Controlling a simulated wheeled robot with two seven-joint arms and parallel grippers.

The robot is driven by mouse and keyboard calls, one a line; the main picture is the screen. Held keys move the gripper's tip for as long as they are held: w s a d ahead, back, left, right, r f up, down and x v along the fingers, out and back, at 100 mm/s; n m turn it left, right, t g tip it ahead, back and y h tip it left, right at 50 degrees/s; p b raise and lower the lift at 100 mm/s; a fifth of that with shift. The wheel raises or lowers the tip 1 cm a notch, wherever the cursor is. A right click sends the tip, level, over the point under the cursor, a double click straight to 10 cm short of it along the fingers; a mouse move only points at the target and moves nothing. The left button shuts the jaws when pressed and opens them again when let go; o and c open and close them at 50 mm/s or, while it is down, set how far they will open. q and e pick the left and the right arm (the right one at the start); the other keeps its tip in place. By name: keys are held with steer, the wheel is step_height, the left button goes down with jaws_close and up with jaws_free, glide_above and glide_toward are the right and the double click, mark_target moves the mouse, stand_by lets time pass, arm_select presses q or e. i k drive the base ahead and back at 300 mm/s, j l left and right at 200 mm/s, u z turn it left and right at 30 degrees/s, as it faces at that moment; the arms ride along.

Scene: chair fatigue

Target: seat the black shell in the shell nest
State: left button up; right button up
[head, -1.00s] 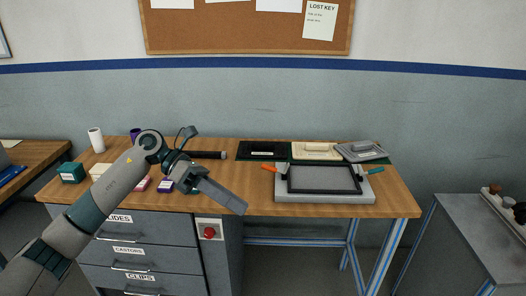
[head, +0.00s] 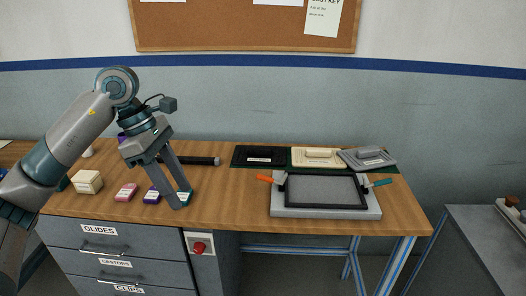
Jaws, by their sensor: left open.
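The black shell (head: 259,155) lies flat at the back of the bench, at the left end of a row of three shells. It has a handle-like bar and a pale label on it. The shell nest seems to be the light grey block (head: 325,213) in front of the row, with a black rectangular frame (head: 325,206) around a grey, empty-looking middle. My left gripper (head: 181,197) is open and empty, its fingers pointing down over the bench, left of the black shell and the block, apart from both. My right gripper is not in view.
A cream shell (head: 318,157) and a grey shell (head: 367,158) lie right of the black one. Orange (head: 265,179) and teal (head: 382,183) handles flank the frame. A dark cylinder (head: 200,161) and several small boxes (head: 126,192) sit near my left gripper. Bench between gripper and block is clear.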

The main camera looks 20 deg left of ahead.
mark_target(304, 194)
steer(key=i, duration=1.65)
